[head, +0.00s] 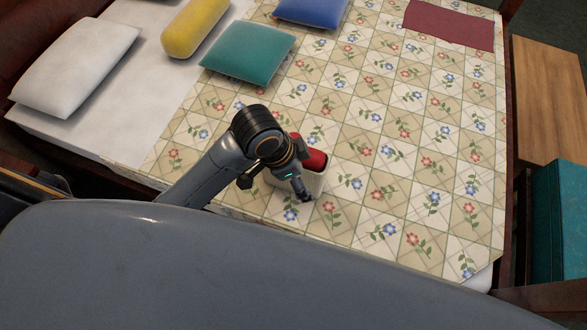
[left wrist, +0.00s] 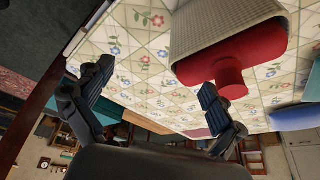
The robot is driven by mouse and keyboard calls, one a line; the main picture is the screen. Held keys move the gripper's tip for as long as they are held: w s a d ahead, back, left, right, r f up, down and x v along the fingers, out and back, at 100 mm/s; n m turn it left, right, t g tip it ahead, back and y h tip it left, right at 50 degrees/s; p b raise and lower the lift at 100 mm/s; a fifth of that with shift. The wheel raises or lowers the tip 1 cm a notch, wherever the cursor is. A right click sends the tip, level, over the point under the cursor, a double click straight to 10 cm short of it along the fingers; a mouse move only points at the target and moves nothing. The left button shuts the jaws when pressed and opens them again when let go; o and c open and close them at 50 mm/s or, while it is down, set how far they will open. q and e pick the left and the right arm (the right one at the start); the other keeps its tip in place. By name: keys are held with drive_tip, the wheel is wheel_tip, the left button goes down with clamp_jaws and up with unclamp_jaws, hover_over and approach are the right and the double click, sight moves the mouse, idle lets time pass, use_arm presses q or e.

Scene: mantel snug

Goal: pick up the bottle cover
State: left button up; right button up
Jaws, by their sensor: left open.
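The bottle cover (head: 315,183) is a cream, ribbed sleeve on the bed near its front edge. A red bottle (head: 315,160) sticks out of it. In the left wrist view the cover (left wrist: 222,27) is at the upper right, with the red bottle body and neck (left wrist: 230,84) toward my fingers. My left gripper (head: 303,188) is in front of the cover in the head view and hides part of it. My right gripper is not in view.
The bed has a flowered patchwork quilt (head: 385,190). White (head: 78,65), yellow (head: 195,25), green (head: 248,53) and blue (head: 312,9) pillows lie toward the back. A maroon cloth (head: 450,24) lies at the far right. A wooden bench (head: 550,95) stands beside the bed.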

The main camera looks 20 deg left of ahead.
use_arm(q)
drive_tip(key=w+a+r+m+y, duration=0.1)
drive_tip(key=w+a+m, duration=0.1)
drive_tip(key=w+a+r+m+g+y, duration=0.1)
drive_tip(key=w+r+m, duration=0.1)
drive_tip(key=w, duration=0.1)
drive_tip(key=w+a+r+m+g+y, duration=0.1)
drive_tip(key=w+a+m, duration=0.1)
drive_tip(key=w+m, duration=0.1)
drive_tip(key=shift+w+a+r, duration=0.15)
drive_tip(key=shift+a+r, duration=0.15)
drive_tip(key=shift+r, duration=0.05)
drive_tip(key=shift+a+f, duration=0.1)
drive_tip(key=shift+a, duration=0.05)
wheel_tip(320, 180, down, 8)
drive_tip(key=shift+r+p, duration=0.1)
drive_tip(key=shift+p, duration=0.2)
drive_tip(key=f, duration=0.3)
drive_tip(key=d+f+p, duration=0.1)
drive_tip(key=f, duration=0.1)
drive_tip(key=shift+w+f, duration=0.3)
drive_tip(key=shift+w, duration=0.1)
drive_tip(key=c, duration=1.6)
drive_tip(key=shift+r, duration=0.1)
